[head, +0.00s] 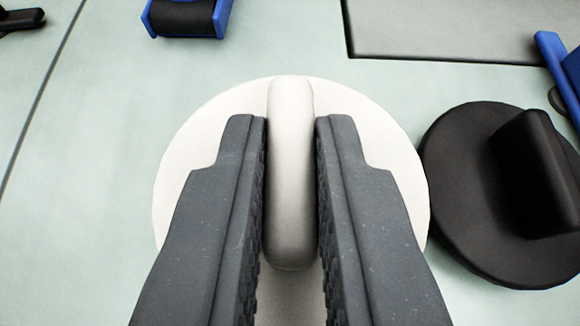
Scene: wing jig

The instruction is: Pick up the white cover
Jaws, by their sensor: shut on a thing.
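The white cover (185,165) is a round disc with a raised, rounded bar handle (291,170) across its middle. It is in the centre of the head view. My gripper (291,130) is shut on the handle, with one dark grey ridged finger on each side of it. The far end of the handle sticks out past the fingertips. The fingers hide part of the disc on both sides. I cannot tell whether the disc rests on the pale green surface or is held just above it.
A black round cover (470,200) with a similar bar handle lies close on the right. A blue-and-black part (185,16) is at the top left, and another blue part (556,70) at the right edge. A grey panel (450,28) is at the top right. The left surface is mostly clear.

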